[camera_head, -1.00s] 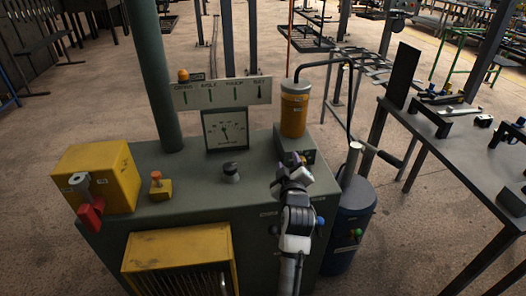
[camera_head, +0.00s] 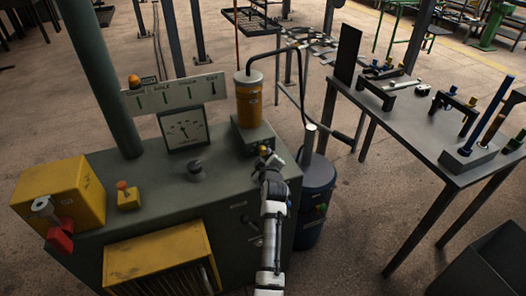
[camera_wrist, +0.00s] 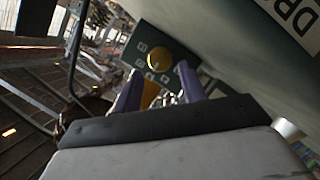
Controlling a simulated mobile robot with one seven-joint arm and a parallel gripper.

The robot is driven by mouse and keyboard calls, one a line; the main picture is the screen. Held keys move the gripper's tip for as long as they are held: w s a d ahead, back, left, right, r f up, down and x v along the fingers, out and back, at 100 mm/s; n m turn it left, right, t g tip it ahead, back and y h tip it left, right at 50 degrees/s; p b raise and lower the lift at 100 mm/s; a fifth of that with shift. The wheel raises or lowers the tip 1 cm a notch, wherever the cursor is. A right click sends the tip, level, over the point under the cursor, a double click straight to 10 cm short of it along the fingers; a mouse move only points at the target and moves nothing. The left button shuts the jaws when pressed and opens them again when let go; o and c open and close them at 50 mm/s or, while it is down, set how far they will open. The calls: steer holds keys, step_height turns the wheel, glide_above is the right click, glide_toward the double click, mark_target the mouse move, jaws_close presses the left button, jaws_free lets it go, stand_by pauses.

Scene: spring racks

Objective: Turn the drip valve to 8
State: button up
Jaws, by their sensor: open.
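The drip valve appears to be the round yellow knob (camera_wrist: 176,56) on a dark green panel in the wrist view. Small pale square marks surround it, too small to read. In the head view, the yellow cylinder (camera_head: 249,100) stands on a dark green block (camera_head: 240,137) at the machine's right rear corner.
The machine top (camera_head: 160,180) carries a gauge (camera_head: 184,131), a dark knob (camera_head: 196,172), a yellow box (camera_head: 60,190) with a red lever, and a small yellow button (camera_head: 128,197). A blue drum (camera_head: 316,195) stands right of my arm. A bench (camera_head: 425,120) with tools stands further right.

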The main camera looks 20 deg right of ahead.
mark_target(265, 152)
steer(key=shift+p+x, duration=0.35)
steer(key=shift+x, duration=1.45)
steer(key=c, duration=0.7)
steer(key=shift+b, duration=0.3)
steer(key=m+y+b, duration=0.1)
steer(key=m+b, duration=0.1)
steer(key=shift+d+m+y+b, duration=0.1)
steer(key=shift+m+y+b, duration=0.2)
steer(key=shift+m+b, duration=0.1)
steer(key=m+y+b, duration=0.2)
steer(key=m, duration=0.1)
steer(key=shift+d+g+b, duration=0.2)
steer(key=shift+g+b, duration=0.1)
steer(key=shift+b, duration=0.1)
steer(key=m+y+b, duration=0.2)
steer(key=m, duration=0.1)
steer(key=shift+d, duration=0.2)
steer(key=shift+d+m+y+b, duration=0.1)
steer(key=shift+m+y+b, duration=0.6)
steer(key=shift+m+b, duration=0.45)
steer(key=shift+m, duration=0.35)
